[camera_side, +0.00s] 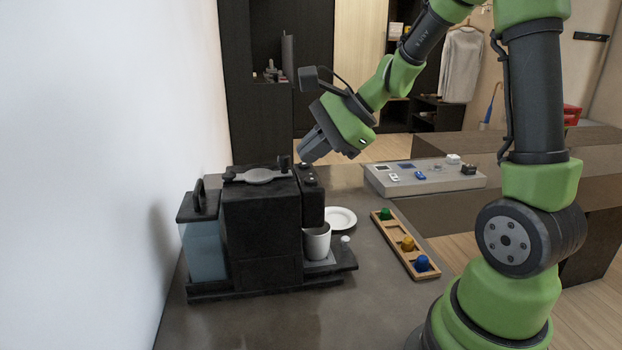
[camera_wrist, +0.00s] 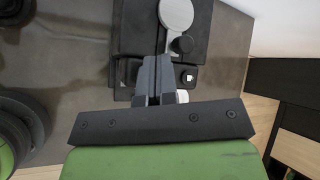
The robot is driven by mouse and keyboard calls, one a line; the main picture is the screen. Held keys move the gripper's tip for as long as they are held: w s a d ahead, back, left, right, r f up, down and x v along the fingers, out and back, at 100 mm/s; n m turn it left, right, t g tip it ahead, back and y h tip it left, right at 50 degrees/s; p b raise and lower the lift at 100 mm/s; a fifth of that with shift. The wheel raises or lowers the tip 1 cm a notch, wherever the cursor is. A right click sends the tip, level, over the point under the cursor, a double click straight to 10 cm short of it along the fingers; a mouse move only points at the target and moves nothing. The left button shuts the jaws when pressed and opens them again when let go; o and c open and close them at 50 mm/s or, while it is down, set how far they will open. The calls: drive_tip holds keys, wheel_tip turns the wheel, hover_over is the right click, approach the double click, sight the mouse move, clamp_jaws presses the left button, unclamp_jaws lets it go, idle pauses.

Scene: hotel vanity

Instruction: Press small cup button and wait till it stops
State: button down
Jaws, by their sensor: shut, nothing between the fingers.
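A black coffee machine (camera_side: 262,215) stands on the counter, with a clear water tank (camera_side: 203,250) at its left. Its front head (camera_side: 312,205) carries small buttons on top; a small light-marked one (camera_wrist: 188,77) shows in the wrist view, just right of my fingers. I cannot read which button is the small cup one. My gripper (camera_side: 304,162) is shut and empty, tilted down close over the head's top. Its fingers (camera_wrist: 155,64) reach over the head in the wrist view. Whether they touch it is unclear.
A silver round-ended lever (camera_side: 258,176) and a black knob (camera_side: 284,162) sit on the machine's top. A white plate (camera_side: 341,216), a wooden tray (camera_side: 391,242) of coloured capsules and a grey tray (camera_side: 433,180) of small items lie to the right.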

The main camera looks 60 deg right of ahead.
sight(312, 180)
drive_tip(key=shift+f, duration=0.7)
drive_tip(key=shift+f, duration=0.15)
idle(1.5)
drive_tip(key=shift+f, duration=0.3)
drive_tip(key=shift+f, duration=0.3)
idle(0.6)
drive_tip(key=shift+r, duration=0.75)
drive_tip(key=shift+r, duration=2.55)
